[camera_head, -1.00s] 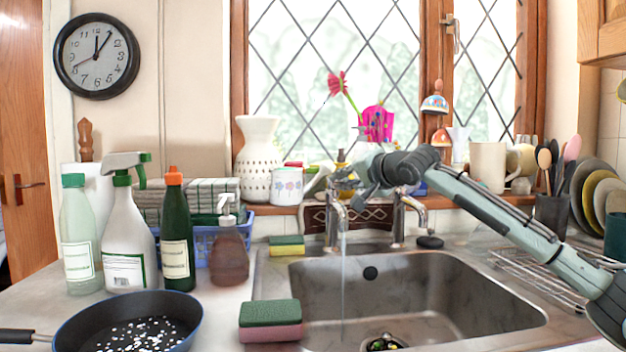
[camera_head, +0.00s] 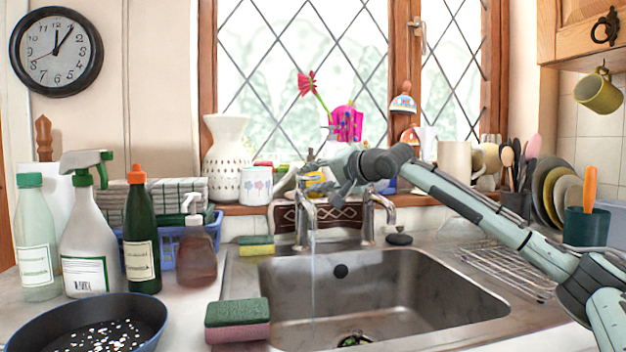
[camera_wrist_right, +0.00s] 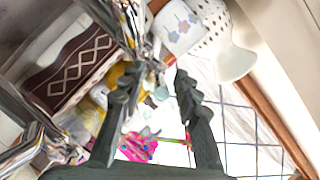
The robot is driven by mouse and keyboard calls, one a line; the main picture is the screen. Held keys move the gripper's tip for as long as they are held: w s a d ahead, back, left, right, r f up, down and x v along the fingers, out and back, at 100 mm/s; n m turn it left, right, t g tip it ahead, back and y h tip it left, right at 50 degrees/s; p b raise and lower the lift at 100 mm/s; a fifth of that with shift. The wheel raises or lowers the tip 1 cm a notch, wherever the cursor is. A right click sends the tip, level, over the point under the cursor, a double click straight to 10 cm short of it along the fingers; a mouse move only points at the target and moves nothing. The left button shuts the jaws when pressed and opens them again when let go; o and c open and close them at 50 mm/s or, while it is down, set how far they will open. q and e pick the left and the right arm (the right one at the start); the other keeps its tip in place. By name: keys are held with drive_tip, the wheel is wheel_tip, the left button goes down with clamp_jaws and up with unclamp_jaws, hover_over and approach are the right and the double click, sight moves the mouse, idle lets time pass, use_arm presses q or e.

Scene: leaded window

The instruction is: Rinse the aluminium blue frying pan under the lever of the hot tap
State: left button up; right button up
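The blue-rimmed frying pan (camera_head: 150,318) stands on the worktop at the lower left, dark inside with white bits scattered over its base. Its handle is out of view. A thin stream of water (camera_head: 313,270) runs from the left chrome tap (camera_head: 304,222) into the sink (camera_head: 440,290). My right gripper (camera_head: 312,168) is at the top of this tap; its fingers hide the lever. In the right wrist view the fingers (camera_wrist_right: 166,74) are apart, with chrome tap parts close to the left finger. I cannot tell whether they touch. My left gripper is out of view.
A green-and-pink sponge (camera_head: 237,320) lies between pan and sink. Several bottles, including a white spray bottle (camera_head: 88,240) and a soap dispenser (camera_head: 197,250), stand behind the pan. A second tap (camera_head: 369,215) is right of the running one. A vase (camera_head: 230,150) stands on the sill.

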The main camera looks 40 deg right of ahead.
drive_tip(key=shift+s, duration=0.1)
drive_tip(key=v, duration=1.2)
drive_tip(key=shift+o, duration=0.9)
